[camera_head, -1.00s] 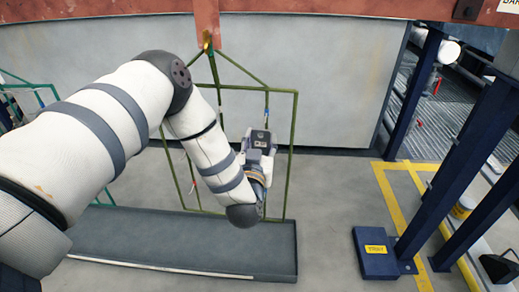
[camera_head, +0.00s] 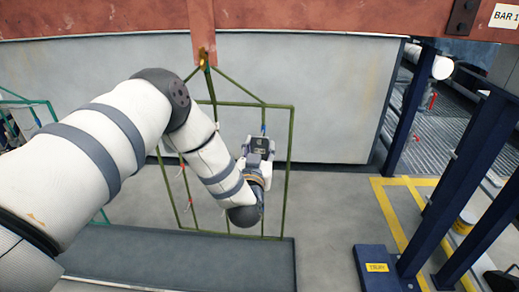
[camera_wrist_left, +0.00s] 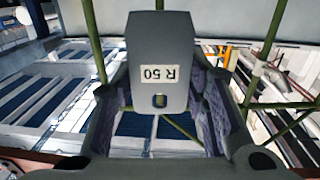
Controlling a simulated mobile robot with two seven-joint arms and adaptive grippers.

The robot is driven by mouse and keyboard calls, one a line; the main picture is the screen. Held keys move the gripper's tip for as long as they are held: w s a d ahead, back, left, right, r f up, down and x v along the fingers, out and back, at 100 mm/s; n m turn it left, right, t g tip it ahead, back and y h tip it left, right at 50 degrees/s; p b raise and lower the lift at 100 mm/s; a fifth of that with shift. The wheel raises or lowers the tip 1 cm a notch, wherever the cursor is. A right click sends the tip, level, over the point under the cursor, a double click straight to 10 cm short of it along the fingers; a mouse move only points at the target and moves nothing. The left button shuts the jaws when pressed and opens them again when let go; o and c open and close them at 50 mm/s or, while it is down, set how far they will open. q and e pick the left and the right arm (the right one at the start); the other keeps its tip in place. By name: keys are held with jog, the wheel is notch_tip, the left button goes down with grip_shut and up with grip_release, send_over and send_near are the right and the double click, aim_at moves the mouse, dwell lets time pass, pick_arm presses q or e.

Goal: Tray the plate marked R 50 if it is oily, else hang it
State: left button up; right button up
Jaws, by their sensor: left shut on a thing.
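My left gripper (camera_wrist_left: 160,100) is shut on this plate, with a finger on each side. I cannot tell from its surface whether it is oily. In the head view my left gripper (camera_head: 257,155) is at the right part of a green hanging rack frame (camera_head: 291,170); the gripper mostly hides the plate there. A blue clip (camera_head: 263,129) shows on the frame just above. My right gripper is not in view.
The rack hangs from a red beam (camera_head: 110,22) labelled BAR 1. A long grey trough (camera_head: 190,262) lies below it. Another green rack (camera_head: 30,103) is at far left.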

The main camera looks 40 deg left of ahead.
pick_arm(q)
jog(key=shift+w, duration=0.1)
jog(key=shift+w+a+b, duration=0.3)
jog(key=shift+w+a, duration=0.05)
jog(key=shift+w, duration=0.3)
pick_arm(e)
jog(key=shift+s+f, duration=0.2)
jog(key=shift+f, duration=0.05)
pick_arm(q)
jog(key=shift+f, duration=0.1)
jog(key=shift+w+a+f+b, duration=0.25)
jog(key=shift+w+f+b, duration=0.1)
jog(key=shift+w, duration=0.15)
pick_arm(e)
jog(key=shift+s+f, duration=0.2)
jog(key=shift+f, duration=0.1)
pick_arm(q)
jog(key=shift+w+a+f, duration=0.1)
jog(key=shift+w+f, duration=0.1)
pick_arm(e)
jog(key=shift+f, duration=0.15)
pick_arm(q)
jog(key=o, duration=1.4)
